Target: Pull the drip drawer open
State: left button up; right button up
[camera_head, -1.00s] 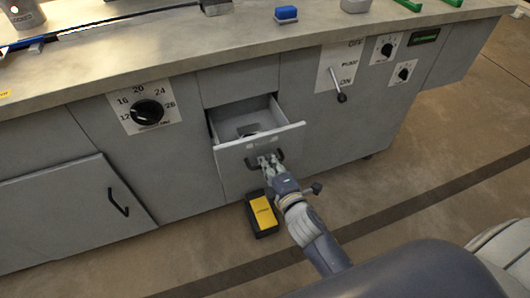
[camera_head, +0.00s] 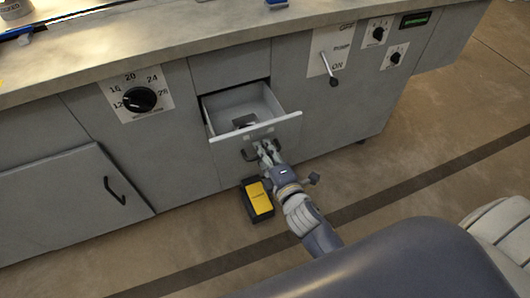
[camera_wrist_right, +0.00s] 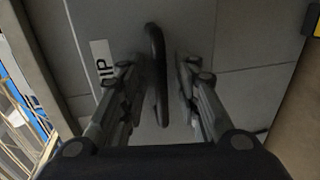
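The drip drawer (camera_head: 228,147) is pulled partly out of the grey cabinet, and its light inside shows in the head view. Its dark handle (camera_head: 249,156) is on the drawer front, partly hidden by my right gripper (camera_head: 267,150). In the right wrist view the handle (camera_wrist_right: 156,75) stands between the two fingers of the right gripper (camera_wrist_right: 162,88). A gap shows on each side of it, so the fingers are open around the handle. A label ending in "IP" (camera_wrist_right: 103,62) is beside it. My left gripper is not in view.
A yellow-topped black box (camera_head: 259,199) is on the floor below the drawer. A dial (camera_head: 139,100) and a cabinet door (camera_head: 70,205) are to the left, a pump lever (camera_head: 331,75) to the right. The floor at right is clear.

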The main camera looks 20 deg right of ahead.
jog(key=shift+s, duration=0.1)
jog(key=v, duration=1.2)
dwell(0.4)
